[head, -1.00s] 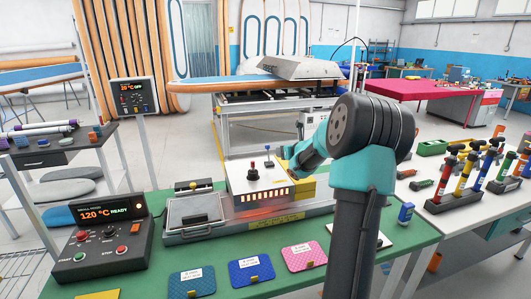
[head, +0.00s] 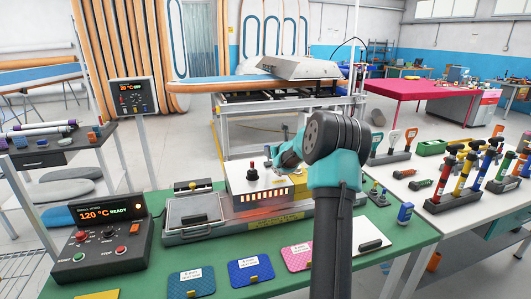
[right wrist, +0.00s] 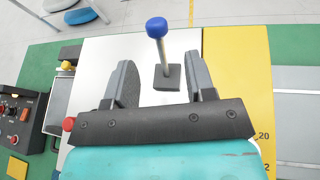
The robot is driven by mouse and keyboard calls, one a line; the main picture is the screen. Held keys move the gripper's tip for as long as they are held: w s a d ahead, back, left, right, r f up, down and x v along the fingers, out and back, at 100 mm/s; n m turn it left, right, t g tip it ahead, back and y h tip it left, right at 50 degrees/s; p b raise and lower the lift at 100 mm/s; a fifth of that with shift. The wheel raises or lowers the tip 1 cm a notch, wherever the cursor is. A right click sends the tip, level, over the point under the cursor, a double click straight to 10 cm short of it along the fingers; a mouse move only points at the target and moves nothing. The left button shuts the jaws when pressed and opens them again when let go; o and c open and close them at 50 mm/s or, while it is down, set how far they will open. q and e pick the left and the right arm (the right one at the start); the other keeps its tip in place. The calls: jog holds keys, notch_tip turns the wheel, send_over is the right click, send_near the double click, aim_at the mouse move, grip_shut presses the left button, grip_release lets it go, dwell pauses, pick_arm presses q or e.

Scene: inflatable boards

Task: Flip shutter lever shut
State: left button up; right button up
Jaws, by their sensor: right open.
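The shutter lever (right wrist: 162,52) has a metal stem, a blue ball knob and a dark square base on a white housing. In the right wrist view it stands nearly upright, leaning slightly left. My right gripper (right wrist: 160,70) is open, with one dark finger on each side of the stem and gaps on both sides; I see no contact. In the head view my right gripper (head: 272,158) is over the right part of the white housing (head: 240,180), and it and the arm largely cover the lever. My left gripper is not in view.
A control box (head: 100,240) reads 120 °C READY at the left. Several coloured pads (head: 251,271) lie along the green bench front.

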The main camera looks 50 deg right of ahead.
jog(key=x, duration=0.7)
jog(key=shift+w+d+f, duration=0.1)
jog(key=shift+w+f, duration=0.05)
jog(key=shift+w, duration=0.15)
grip_shut()
